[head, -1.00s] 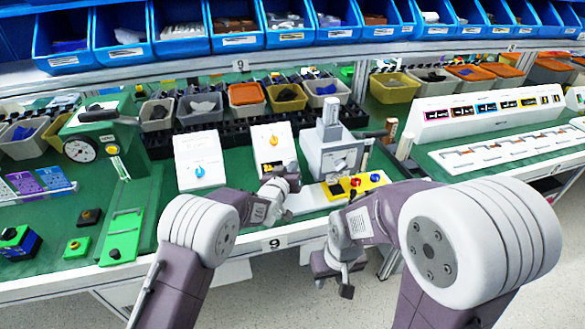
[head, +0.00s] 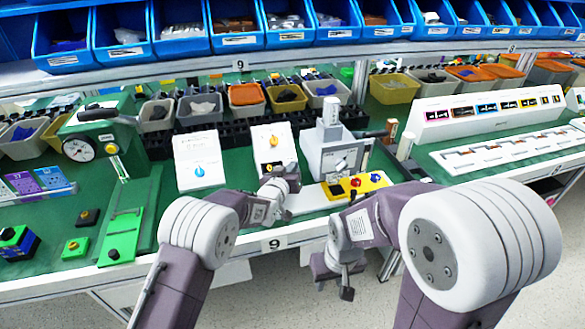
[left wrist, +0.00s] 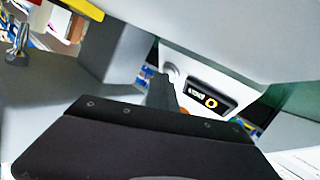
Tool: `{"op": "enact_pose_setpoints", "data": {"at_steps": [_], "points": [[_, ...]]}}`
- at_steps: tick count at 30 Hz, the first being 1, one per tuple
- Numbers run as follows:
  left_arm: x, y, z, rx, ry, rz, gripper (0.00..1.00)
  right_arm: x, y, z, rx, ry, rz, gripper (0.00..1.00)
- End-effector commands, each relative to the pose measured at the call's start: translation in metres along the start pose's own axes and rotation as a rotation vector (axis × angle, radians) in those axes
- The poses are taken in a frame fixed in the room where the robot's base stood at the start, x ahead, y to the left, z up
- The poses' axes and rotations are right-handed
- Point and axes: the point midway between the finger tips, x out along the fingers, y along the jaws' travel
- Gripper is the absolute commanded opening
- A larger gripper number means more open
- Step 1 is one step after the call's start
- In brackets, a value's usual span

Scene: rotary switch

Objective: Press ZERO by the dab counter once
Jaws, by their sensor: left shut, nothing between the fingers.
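The dab counter appears to be the small dark panel (left wrist: 208,95) with a lit display and a yellow ring, on a pale housing in the left wrist view. In the head view its likely place is the low front of the white box with the orange knob (head: 273,142), partly hidden by my left gripper. My left gripper (head: 287,180) is shut and empty just in front of that box. In the left wrist view its dark tip (left wrist: 162,92) is left of the panel; contact cannot be told. My right gripper (head: 334,287) hangs low before the bench edge; its jaw opening is unclear.
A white box with a blue knob (head: 198,160) stands to the left. Bins line the back. Free green mat lies at the left.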

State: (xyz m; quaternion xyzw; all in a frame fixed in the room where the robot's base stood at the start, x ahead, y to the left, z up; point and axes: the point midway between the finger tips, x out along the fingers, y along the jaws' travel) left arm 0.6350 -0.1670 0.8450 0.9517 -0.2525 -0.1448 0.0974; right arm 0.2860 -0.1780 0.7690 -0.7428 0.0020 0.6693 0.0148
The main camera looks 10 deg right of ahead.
Motion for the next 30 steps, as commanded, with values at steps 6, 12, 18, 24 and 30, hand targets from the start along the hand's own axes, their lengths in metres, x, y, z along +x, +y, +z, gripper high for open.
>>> {"op": "enact_pose_setpoints", "data": {"at_steps": [6,12,18,24,30], "points": [[0.0,0.0,0.001,0.0,-0.002,-0.001,0.0,0.0,0.0,0.0,0.0,0.0,0.0,0.36],[-0.005,0.004,-0.004,-0.001,-0.001,-0.001,0.0,-0.004,0.0,-0.001,0.0,0.0,0.0,0.36],[-0.012,0.009,-0.008,0.0,-0.002,0.0,0.0,-0.008,0.0,-0.001,0.0,0.0,0.0,0.36],[-0.012,0.009,-0.008,0.0,-0.001,0.0,0.0,-0.007,0.0,-0.001,0.0,0.0,0.0,0.36],[-0.021,0.016,-0.017,-0.001,0.0,0.001,0.0,-0.015,0.0,-0.002,0.0,0.0,0.0,0.36]]}}
